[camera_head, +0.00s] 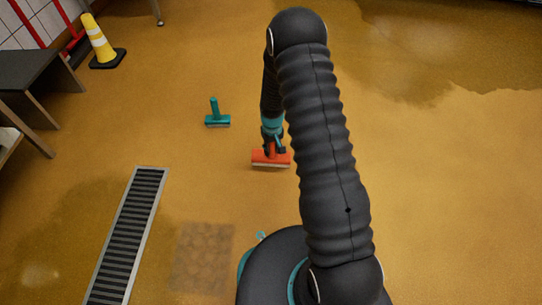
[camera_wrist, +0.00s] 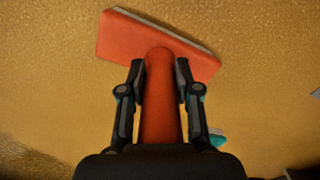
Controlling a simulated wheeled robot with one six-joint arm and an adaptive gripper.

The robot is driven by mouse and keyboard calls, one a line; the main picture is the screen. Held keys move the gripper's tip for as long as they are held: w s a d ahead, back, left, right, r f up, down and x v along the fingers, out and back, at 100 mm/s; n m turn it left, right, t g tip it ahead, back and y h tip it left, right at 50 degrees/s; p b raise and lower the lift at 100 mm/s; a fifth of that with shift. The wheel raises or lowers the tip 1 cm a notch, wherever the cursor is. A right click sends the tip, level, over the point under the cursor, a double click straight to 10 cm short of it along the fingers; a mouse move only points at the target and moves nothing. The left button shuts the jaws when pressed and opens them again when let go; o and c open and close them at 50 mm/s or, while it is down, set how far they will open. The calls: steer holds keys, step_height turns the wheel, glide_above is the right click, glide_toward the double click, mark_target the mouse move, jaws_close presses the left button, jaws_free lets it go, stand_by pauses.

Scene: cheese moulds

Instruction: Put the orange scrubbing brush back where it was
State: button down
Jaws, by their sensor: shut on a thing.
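The orange scrubbing brush (camera_head: 268,160) is in my gripper (camera_head: 272,146), low over the floor or touching it; I cannot tell which. In the wrist view my gripper (camera_wrist: 160,88) is shut around the brush's upright orange handle, with one finger on each side. The orange head of the brush (camera_wrist: 140,38) lies beyond the fingertips, with a pale bristle edge along its far side. My arm hides part of the area to the right of the brush in the head view.
A teal brush (camera_head: 217,119) stands on the floor, left of and beyond the orange one. A yellow cone (camera_head: 101,45) and dark tables (camera_head: 35,75) are at left. Wet floor (camera_head: 450,50) is at upper right.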

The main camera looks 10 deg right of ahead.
mark_target(272, 155)
steer(key=shift+a+f+b, duration=0.1)
steer(key=shift+f+b, duration=0.25)
steer(key=shift+f, duration=1.65)
steer(key=shift+f, duration=0.15)
steer(key=c, duration=0.8)
jaws_free()
